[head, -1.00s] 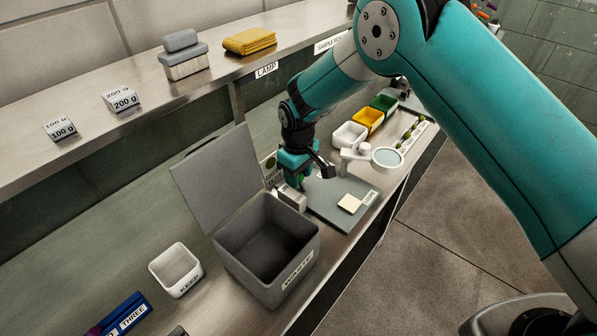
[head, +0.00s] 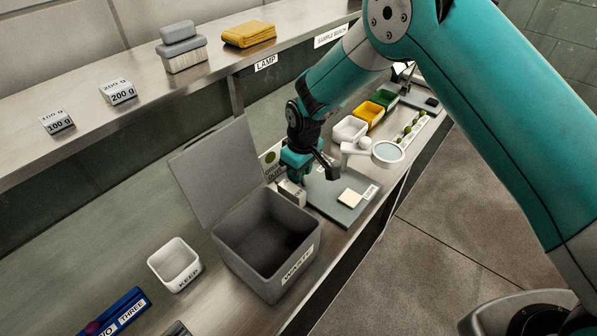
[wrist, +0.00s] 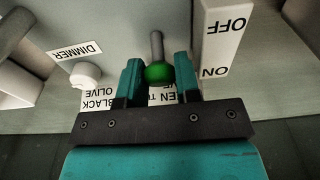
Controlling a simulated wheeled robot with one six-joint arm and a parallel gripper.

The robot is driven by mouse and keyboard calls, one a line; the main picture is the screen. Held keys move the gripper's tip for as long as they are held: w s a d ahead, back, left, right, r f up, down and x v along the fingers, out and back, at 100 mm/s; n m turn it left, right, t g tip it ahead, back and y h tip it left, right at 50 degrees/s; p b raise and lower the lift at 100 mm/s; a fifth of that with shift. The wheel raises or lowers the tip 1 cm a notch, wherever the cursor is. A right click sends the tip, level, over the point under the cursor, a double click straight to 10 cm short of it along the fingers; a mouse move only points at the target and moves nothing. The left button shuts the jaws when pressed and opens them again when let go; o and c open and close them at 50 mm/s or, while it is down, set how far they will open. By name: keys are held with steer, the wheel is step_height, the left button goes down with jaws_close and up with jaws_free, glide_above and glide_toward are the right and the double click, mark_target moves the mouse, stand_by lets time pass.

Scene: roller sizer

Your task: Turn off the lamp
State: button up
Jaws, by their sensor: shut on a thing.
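In the wrist view my gripper (wrist: 159,78) has its two teal fingers on either side of a green knob (wrist: 159,73) on a thin metal lever (wrist: 157,42). The jaws are shut on this knob. A white block (wrist: 225,40) marked OFF and ON stands just right of it; OFF is higher in this picture, ON lower. In the head view my gripper (head: 298,176) is low at the bench, behind the waste bin, and hides the knob. A LAMP label (head: 266,63) is on the shelf edge. I cannot tell surely whether the lamp is lit.
A white dimmer knob (wrist: 85,74) sits left of the fingers. The open grey waste bin (head: 272,252) with its raised lid stands in front of my gripper. A magnifier (head: 387,152) and a grey mat (head: 325,193) are on the right. White, yellow and green trays (head: 350,129) stand beyond.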

mark_target(304, 180)
steer(key=t+y+b, duration=0.1)
steer(key=b, duration=0.1)
steer(key=s+d+t+y+b, duration=0.1)
steer(key=b, duration=0.1)
steer(key=shift+d+f, duration=0.1)
steer(key=shift+f, duration=0.15)
steer(key=t+y+b, duration=0.1)
steer(key=b, duration=0.2)
steer(key=s+d+t+y+b, duration=0.1)
steer(key=b, duration=0.2)
steer(key=shift+f, duration=0.1)
steer(key=b, duration=0.2)
steer(key=t+y+b, duration=0.1)
steer(key=b, duration=0.1)
steer(key=shift+s+d+t+y, duration=0.2)
steer(key=shift+t+y, duration=0.1)
steer(key=shift+s+r+t+y+b, duration=0.1)
steer(key=shift+r+t+y+b, duration=0.15)
steer(key=shift+b, duration=0.45)
steer(key=o, duration=0.6)
steer(key=shift+d+r, duration=0.1)
